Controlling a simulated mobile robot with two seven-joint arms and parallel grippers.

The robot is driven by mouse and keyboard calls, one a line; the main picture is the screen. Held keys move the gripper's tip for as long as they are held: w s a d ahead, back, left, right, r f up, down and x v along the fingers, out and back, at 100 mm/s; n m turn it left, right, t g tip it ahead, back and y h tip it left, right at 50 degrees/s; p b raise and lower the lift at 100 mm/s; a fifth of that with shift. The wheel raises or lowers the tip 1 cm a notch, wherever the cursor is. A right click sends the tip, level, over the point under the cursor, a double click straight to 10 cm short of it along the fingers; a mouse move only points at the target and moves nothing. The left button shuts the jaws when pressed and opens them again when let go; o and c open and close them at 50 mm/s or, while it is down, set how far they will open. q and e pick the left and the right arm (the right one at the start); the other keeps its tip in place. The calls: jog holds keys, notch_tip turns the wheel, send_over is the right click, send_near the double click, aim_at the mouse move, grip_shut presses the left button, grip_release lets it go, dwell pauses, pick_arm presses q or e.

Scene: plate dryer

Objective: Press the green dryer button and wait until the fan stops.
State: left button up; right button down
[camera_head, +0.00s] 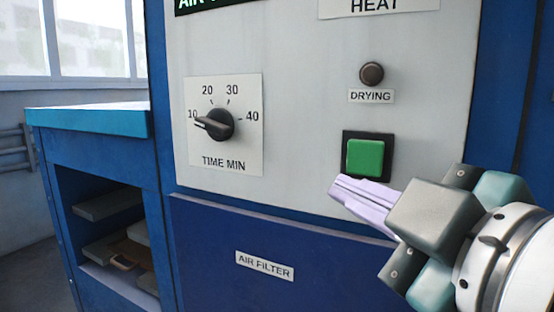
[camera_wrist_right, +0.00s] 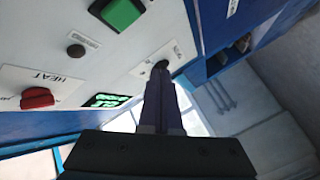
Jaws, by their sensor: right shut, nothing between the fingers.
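The green dryer button (camera_head: 365,158) is a square in a black frame on the pale control panel. It also shows at the top of the right wrist view (camera_wrist_right: 121,12). My right gripper (camera_head: 338,190) is shut and empty, with its pale fingertips just below and left of the green button in the head view. Whether the tips touch the panel cannot be told. The drying lamp (camera_head: 371,74) above the button is dark brown and looks unlit. In the right wrist view the shut fingers (camera_wrist_right: 161,85) point toward the panel. My left gripper is not in view.
A black timer knob (camera_head: 214,124) on a white dial plate points near 10. A red knob (camera_wrist_right: 37,98) by the heat label shows in the right wrist view. A blue air filter panel (camera_head: 270,235) lies below. A blue shelf cabinet (camera_head: 95,122) stands at left.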

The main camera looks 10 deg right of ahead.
jog(key=shift+w+d, duration=0.1)
jog(key=b, duration=0.1)
send_near(347, 161)
jog(key=w+a, duration=0.2)
jog(key=w, duration=0.1)
jog(key=shift+w+d+f, duration=0.1)
jog(key=shift+w+d, duration=0.1)
jog(key=shift+w, duration=0.45)
dwell(1.2)
jog(key=shift+w, duration=0.1)
jog(key=shift+w+d, duration=0.2)
dwell(0.4)
